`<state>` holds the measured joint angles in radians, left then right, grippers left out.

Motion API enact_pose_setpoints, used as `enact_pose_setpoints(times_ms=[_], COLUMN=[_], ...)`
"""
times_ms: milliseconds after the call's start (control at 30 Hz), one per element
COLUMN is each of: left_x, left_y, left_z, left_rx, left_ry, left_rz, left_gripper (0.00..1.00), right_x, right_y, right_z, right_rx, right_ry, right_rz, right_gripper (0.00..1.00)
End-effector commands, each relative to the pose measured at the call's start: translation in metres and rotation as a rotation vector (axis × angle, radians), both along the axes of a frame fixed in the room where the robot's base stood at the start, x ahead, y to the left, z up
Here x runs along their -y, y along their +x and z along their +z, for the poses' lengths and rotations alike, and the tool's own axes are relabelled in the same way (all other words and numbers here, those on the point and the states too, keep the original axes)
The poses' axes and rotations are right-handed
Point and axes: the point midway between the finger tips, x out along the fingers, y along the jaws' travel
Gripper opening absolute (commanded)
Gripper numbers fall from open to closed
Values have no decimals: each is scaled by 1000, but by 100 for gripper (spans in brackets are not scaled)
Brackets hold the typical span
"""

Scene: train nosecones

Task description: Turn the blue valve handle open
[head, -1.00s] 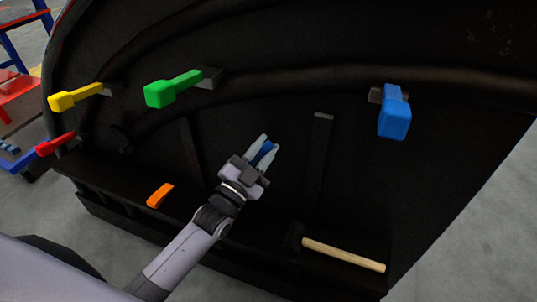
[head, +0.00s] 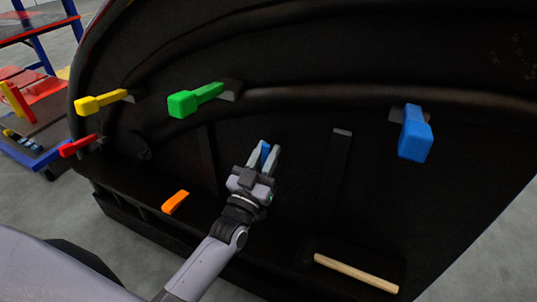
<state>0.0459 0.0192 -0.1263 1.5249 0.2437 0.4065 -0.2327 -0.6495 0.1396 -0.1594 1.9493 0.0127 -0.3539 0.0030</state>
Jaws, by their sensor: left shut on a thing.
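The blue valve handle (head: 415,138) sticks out from the dark nosecone panel at the right, its thick end pointing down toward me. My left gripper (head: 264,155) is in front of the panel's middle, well to the left of the blue handle and lower in the picture, apart from it. Its fingers point up and are shut on a small blue thing (head: 265,151), mostly hidden between them; I cannot tell what it is. My right gripper is not in view.
Green (head: 195,99), yellow (head: 100,102) and red (head: 77,146) handles stick out at the left. An orange block (head: 175,202) and a wooden-handled tool (head: 355,272) lie on the low ledge. A blue-framed rack (head: 45,155) stands at the far left. Space before the blue handle is clear.

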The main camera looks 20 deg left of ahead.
Motion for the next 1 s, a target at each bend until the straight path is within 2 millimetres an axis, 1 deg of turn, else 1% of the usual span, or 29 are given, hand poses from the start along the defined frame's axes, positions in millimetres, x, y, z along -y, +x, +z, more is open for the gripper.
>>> enact_pose_setpoints(times_ms=[433,467,500,533,833,933,1000], left_x=[-1,-1,-1,-1,-1,-1,-1], left_y=[0,0,0,0,-1,-7,-14], left_z=[-2,-2,-2,-2,-1,-4,-8], left_rx=[-6,-6,-6,-5,-2,-3,-4], left_ry=[-16,-16,-16,-15,-12,-12,-12], left_rz=[-1,-1,-1,-1,-1,-1,-1], left_gripper=[0,29,42,47,47,47,47], right_x=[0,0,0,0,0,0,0], right_y=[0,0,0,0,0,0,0], right_z=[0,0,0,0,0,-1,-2], right_rx=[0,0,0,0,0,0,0], right_ry=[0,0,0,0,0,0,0], right_rz=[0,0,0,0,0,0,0], right_gripper=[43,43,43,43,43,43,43])
